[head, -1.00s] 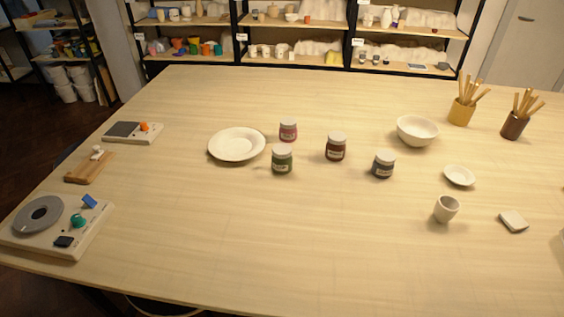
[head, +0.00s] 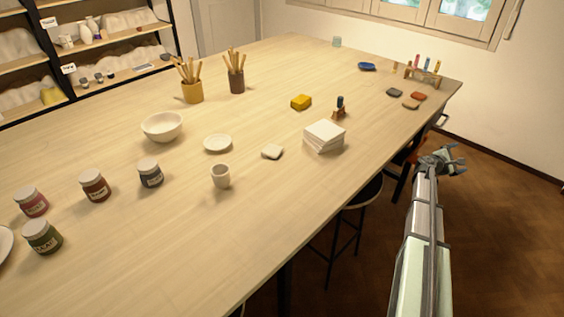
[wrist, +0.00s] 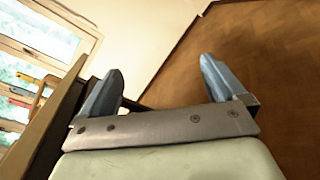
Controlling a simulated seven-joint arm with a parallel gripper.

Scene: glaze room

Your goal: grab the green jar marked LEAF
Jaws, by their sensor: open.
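The green jar (head: 42,237) stands upright at the lower left of the table in the head view, with a pale lid and a label too small to read surely. A red-pink jar (head: 32,202) stands just behind it, a brown jar (head: 95,186) and a dark grey jar (head: 150,174) to its right. My gripper (head: 456,158) is off the table's right edge, far from the jars. In the wrist view its two fingers (wrist: 160,88) are apart with nothing between them.
A white bowl (head: 162,126), small dish (head: 217,143), cup (head: 221,176) and stacked white tiles (head: 324,136) stand on the table (head: 190,255). Brush pots (head: 192,91) are behind. A stool (head: 357,192) is beside the table's edge. The front part of the tabletop is clear.

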